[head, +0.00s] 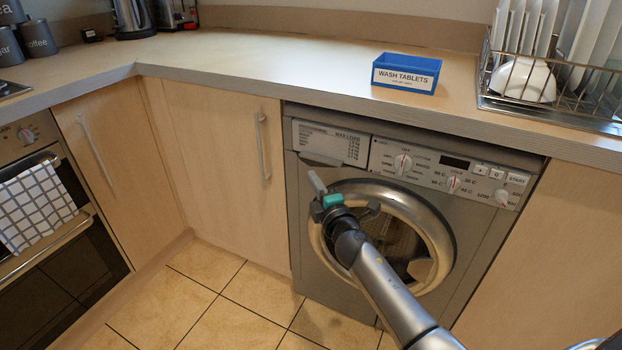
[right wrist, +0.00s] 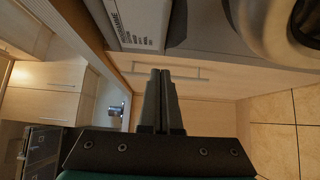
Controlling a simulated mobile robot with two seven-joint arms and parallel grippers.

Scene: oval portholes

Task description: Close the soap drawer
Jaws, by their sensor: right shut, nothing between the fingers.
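The soap drawer (head: 330,142) is at the upper left of the grey washing machine (head: 300,220), its front carrying a printed programme label. The drawer front looks about level with the control panel; I cannot tell whether a small gap is left. The label also shows at the top of the right wrist view (right wrist: 142,22). My right gripper (head: 315,180) is shut and empty, just below the drawer and in front of the machine, apart from it as far as I can see. Its closed fingers show in the right wrist view (right wrist: 160,85). My left gripper is not in view.
The round door (head: 440,235) of the machine is behind my right arm. A blue wash tablets box (head: 405,72) and a dish rack (head: 560,100) stand on the worktop (head: 250,60). A cupboard handle (head: 263,147) sticks out left of the machine. Tiled floor in front is clear.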

